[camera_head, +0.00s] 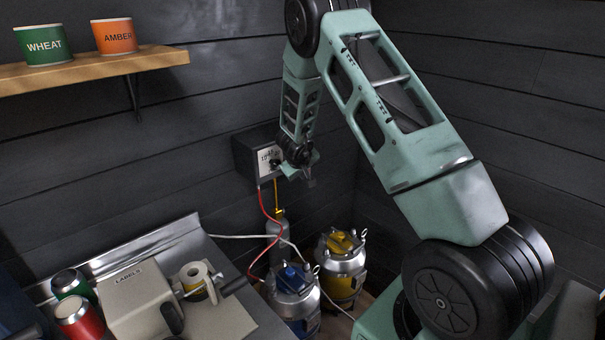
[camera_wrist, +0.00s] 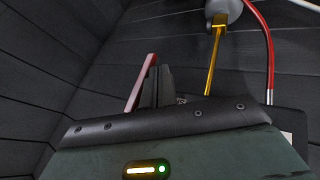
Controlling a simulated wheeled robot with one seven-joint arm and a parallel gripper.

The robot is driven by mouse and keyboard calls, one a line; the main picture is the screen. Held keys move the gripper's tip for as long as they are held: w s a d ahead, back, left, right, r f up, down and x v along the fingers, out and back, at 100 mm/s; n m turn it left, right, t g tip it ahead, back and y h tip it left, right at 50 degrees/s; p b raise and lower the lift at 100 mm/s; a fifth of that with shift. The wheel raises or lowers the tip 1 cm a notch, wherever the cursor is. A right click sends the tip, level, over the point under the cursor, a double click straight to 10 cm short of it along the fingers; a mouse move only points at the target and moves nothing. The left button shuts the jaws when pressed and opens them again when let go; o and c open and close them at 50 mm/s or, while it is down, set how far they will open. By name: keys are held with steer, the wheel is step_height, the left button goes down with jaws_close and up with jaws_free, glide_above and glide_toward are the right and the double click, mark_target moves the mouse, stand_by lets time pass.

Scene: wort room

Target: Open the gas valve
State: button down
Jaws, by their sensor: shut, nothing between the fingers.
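A dark grey box (camera_head: 246,155) with a pale dial face (camera_head: 266,158) is on the back wall. A red hose (camera_head: 265,207) and a thin yellow line run down from it toward a grey gas cylinder (camera_head: 275,240). A yellow fitting (camera_head: 279,211) tops the cylinder; it also shows in the wrist view (camera_wrist: 220,19). I cannot tell which part is the gas valve. My gripper (camera_head: 309,182) is shut and empty, just right of the box and partly in front of it. In the wrist view, a pinkish-red bar (camera_wrist: 140,85) stands beside my dark fingers (camera_wrist: 158,85); its contact is unclear.
A blue-topped keg (camera_head: 292,290) and a yellow-topped keg (camera_head: 342,262) stand on the floor below. A metal counter at left holds a LABELS box (camera_head: 140,300), a tape roll (camera_head: 197,280) and cans. A wooden shelf (camera_head: 90,72) holds two tins.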

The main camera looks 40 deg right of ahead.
steer(key=shift+d+f+h, duration=0.2)
steer(key=shift+f+h, duration=0.05)
steer(key=shift+h, duration=0.45)
steer(key=d+n+t+h+b, duration=0.6)
steer(key=h+b, duration=0.8)
steer(key=b, duration=0.3)
steer(key=shift+r+n+b, duration=0.2)
steer(key=shift+n+b, duration=0.15)
steer(key=shift+n, duration=0.05)
steer(key=shift+d+r+h, duration=0.1)
steer(key=shift+h, duration=0.2)
